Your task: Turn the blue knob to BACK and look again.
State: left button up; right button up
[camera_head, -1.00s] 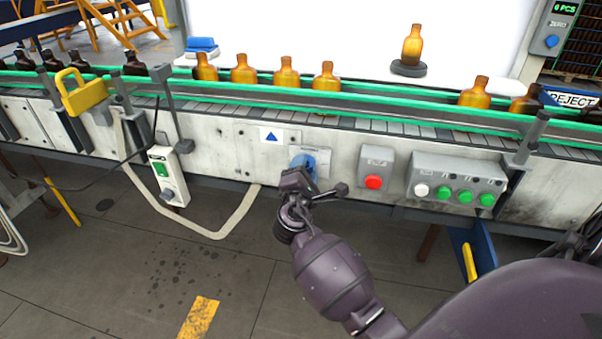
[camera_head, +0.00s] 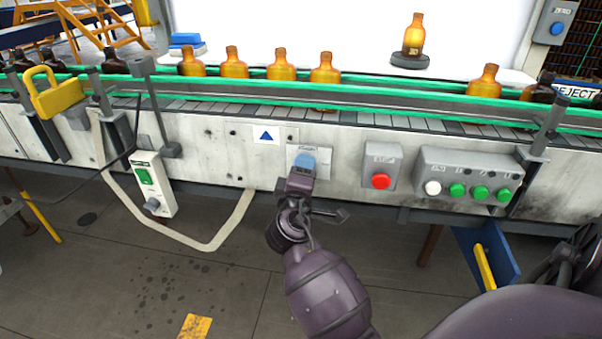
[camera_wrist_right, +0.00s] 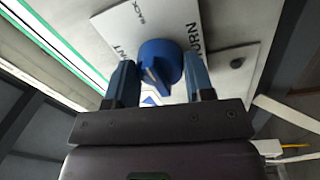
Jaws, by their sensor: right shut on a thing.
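The gripper also shows in the wrist view (camera_wrist_right: 160,82). My left gripper is out of view.
A red button box (camera_head: 381,168) and a box of white and green buttons (camera_head: 466,178) are right of the knob. A green switch box (camera_head: 152,184) hangs at left. Amber bottles (camera_head: 281,66) stand on the conveyor. One bottle (camera_head: 413,38) stands on a dark disc behind.

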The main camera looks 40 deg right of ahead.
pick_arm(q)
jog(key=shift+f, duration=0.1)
pick_arm(e)
jog(key=shift+f, duration=0.1)
dwell(0.3)
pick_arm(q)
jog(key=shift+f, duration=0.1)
pick_arm(e)
jog(key=o, duration=0.9)
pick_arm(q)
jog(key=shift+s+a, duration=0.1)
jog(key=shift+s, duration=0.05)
pick_arm(e)
jog(key=shift+s+a, duration=0.1)
